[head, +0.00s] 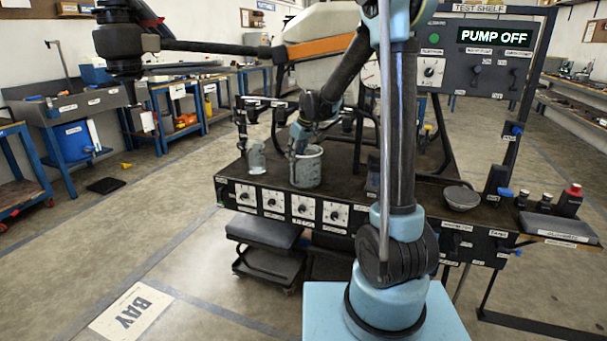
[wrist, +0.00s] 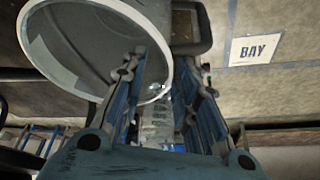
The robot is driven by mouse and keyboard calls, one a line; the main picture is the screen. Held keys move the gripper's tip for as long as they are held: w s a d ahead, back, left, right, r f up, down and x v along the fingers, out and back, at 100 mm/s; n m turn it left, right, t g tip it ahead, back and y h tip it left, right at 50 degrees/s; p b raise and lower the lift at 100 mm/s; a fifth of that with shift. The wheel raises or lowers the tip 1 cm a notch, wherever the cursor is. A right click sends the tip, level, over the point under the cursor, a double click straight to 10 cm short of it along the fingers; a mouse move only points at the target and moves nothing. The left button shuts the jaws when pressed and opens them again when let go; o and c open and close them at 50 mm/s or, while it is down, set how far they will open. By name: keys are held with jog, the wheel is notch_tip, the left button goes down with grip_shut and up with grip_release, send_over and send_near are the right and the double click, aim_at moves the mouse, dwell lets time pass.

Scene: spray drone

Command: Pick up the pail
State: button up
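The pail (head: 306,170) is a grey-white, open-topped cylinder standing on the dark bench top in the head view. My gripper (head: 298,148) is at its left rim, pointing down. In the wrist view the pail (wrist: 70,45) fills the upper left, with its pale rim and grey inside showing. My gripper (wrist: 160,75) is open there, with a gap between its two blue fingers. The left finger overlaps the pail's mouth and the right finger is outside, so the rim passes between them. Whether either finger touches the wall cannot be told.
A clear jar (head: 256,157) stands close left of the pail. A grey bowl (head: 461,198) is at the bench's right. The bench front (head: 285,204) carries several dials. A drone arm (head: 215,47) and pale tank (head: 320,25) hang above and behind.

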jog(key=shift+x, duration=0.9)
grip_shut()
jog(key=shift+r, duration=0.1)
